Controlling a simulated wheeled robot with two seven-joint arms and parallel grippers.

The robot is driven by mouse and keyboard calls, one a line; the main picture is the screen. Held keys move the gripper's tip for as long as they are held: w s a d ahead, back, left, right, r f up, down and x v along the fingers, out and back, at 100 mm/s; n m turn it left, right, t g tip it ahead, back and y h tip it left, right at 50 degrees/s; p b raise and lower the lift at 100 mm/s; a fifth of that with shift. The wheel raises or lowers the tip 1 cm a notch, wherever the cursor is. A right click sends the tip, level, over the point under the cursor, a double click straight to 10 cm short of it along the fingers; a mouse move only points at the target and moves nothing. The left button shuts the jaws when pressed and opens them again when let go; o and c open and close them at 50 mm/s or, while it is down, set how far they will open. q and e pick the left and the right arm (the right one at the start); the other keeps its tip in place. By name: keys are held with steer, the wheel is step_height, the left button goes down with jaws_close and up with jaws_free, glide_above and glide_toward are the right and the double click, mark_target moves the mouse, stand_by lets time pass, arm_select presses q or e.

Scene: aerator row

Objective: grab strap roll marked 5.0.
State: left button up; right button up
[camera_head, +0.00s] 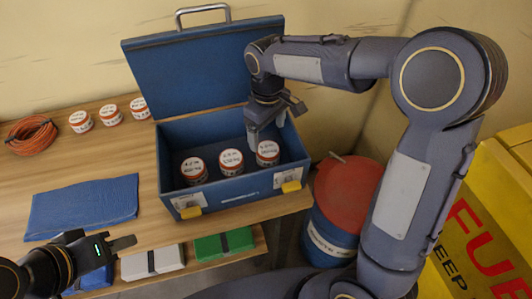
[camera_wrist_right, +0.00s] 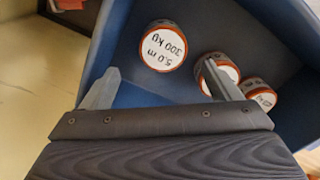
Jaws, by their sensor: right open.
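The strap roll marked 5.0 m, 300 kg (camera_wrist_right: 163,47) stands in the open blue toolbox (camera_head: 240,188), its white labelled top facing up. In the head view it appears to be the rightmost roll (camera_head: 267,152) of the row. My right gripper (camera_head: 266,132) is open and empty above the box. In the right wrist view its fingers (camera_wrist_right: 162,82) are spread, with the 5.0 roll beyond the tips, apart from them. The right finger overlaps the middle roll (camera_wrist_right: 218,70). My left gripper (camera_head: 122,244) is at the lower left, away from the box; its jaw opening is unclear.
The left roll (camera_head: 193,170) and middle roll (camera_head: 231,161) share the box. Several rolls (camera_head: 110,114) and an orange cable coil (camera_head: 32,134) lie behind on the table. A blue cloth (camera_head: 83,206) lies left. A red-topped drum (camera_head: 347,188) stands right of the box.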

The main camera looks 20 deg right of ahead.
mark_target(268, 149)
step_height(268, 149, down, 3)
steer(key=shift+r, duration=0.2)
steer(key=f, duration=0.3)
steer(key=f+p, duration=0.1)
steer(key=f, duration=0.1)
steer(key=shift+s, duration=0.35)
steer(key=c, duration=1.2)
